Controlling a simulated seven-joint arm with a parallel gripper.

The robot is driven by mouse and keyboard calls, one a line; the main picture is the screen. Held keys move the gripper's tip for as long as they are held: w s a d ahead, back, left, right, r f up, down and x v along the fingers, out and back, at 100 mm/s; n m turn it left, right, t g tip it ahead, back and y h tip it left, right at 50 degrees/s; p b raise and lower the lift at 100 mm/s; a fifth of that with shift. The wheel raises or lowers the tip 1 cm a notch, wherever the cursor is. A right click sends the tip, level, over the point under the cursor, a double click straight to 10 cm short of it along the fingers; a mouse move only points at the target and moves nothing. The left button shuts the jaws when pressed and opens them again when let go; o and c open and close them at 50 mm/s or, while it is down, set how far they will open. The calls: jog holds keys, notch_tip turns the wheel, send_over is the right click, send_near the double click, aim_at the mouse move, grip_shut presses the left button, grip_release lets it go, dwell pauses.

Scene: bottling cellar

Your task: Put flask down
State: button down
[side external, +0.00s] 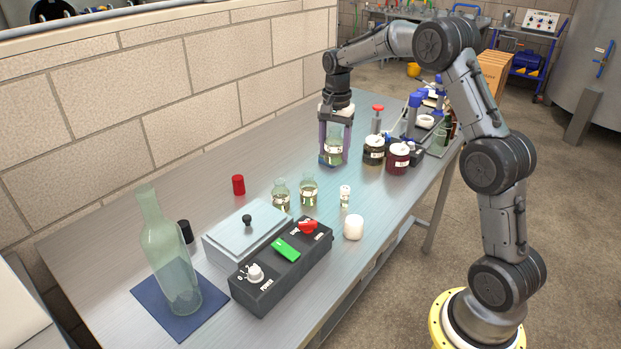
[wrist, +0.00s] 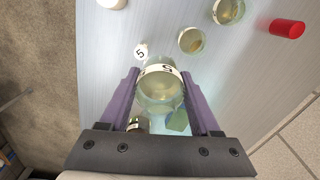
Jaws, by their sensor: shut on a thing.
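My gripper (side external: 334,146) points down over the far half of the steel table. It is shut on a clear flask (side external: 334,157) with a pale label band. In the wrist view the flask (wrist: 160,92) sits between the two purple fingers, with a "5" on its band. I cannot tell whether the flask's base touches the table. Two similar flasks stand nearer the camera, one at left (side external: 281,195) and one at right (side external: 309,190).
Dark jar (side external: 374,151) and red jar (side external: 397,158) stand close right of my gripper. A small white vial (side external: 345,196), white cylinder (side external: 353,227), red cylinder (side external: 238,185), black control box (side external: 282,265) and tall bottle (side external: 170,262) stand nearer. Table left of my gripper is clear.

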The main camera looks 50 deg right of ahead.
jog(key=shift+d+f, duration=0.35)
jog(key=shift+f, duration=0.05)
jog(key=w+d+f, duration=0.1)
jog(key=w+f, duration=0.2)
jog(key=w, duration=0.1)
jog(key=w+d+f, duration=0.2)
jog(key=w+f, duration=0.1)
jog(key=w, duration=0.1)
jog(key=w+d+f, duration=0.2)
jog(key=w+f, duration=0.1)
jog(key=w, duration=0.1)
jog(key=shift+w+d+f, duration=0.2)
jog(key=shift+w+f, duration=0.05)
jog(key=shift+f, duration=1.65)
jog(key=shift+f, duration=0.15)
jog(key=shift+c, duration=0.6)
grip_release()
